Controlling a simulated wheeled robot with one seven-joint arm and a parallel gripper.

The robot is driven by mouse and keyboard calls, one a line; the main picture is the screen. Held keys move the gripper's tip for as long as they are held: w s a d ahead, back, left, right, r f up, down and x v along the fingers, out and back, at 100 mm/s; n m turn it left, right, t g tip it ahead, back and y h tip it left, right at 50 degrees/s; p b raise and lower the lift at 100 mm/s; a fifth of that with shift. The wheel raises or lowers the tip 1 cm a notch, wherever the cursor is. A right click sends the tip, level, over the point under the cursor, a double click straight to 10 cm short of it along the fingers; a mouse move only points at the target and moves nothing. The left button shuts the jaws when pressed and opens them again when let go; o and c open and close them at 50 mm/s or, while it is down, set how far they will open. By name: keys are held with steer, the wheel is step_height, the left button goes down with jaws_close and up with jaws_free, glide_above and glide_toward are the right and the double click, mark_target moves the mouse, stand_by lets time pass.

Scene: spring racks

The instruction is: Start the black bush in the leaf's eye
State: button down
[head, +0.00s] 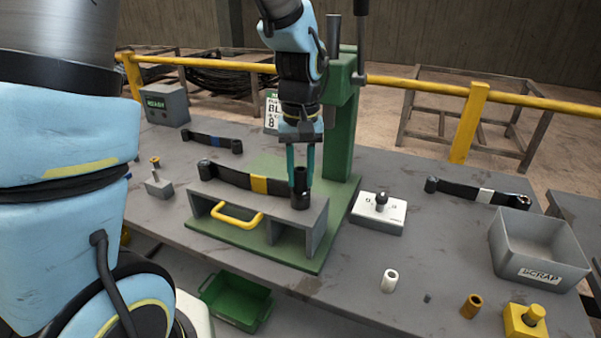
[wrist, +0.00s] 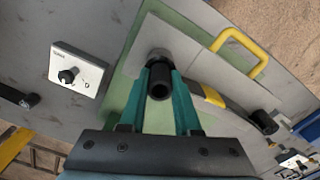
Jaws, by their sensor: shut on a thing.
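My gripper (head: 301,178) has teal fingers pointing down and is shut on the black bush (head: 301,174), a short dark tube. The bush also shows between the fingertips in the wrist view (wrist: 160,87). The leaf (head: 235,176), a dark spring strip with a yellow band, lies on a grey fixture (head: 313,222). Its right-end eye (head: 300,200) is directly under the bush, and part of it shows behind the bush in the wrist view. The bush looks upright and in line with the eye. I cannot tell whether its lower end has entered.
A green press column (head: 341,140) stands close behind my gripper. A white selector box (head: 378,212) is right of the fixture. A white bush (head: 390,281), a bronze bush (head: 471,306) and a yellow button box (head: 525,321) stand front right. The scrap bin (head: 540,250) is at far right.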

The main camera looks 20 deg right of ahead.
steer(key=shift+f, duration=0.25)
steer(key=c, duration=0.5)
jaws_free()
steer(key=shift+c, duration=0.2)
steer(key=shift+o, duration=0.4)
steer(key=o, duration=0.4)
step_height(320, 180, up, 7)
steer(key=p, duration=0.5)
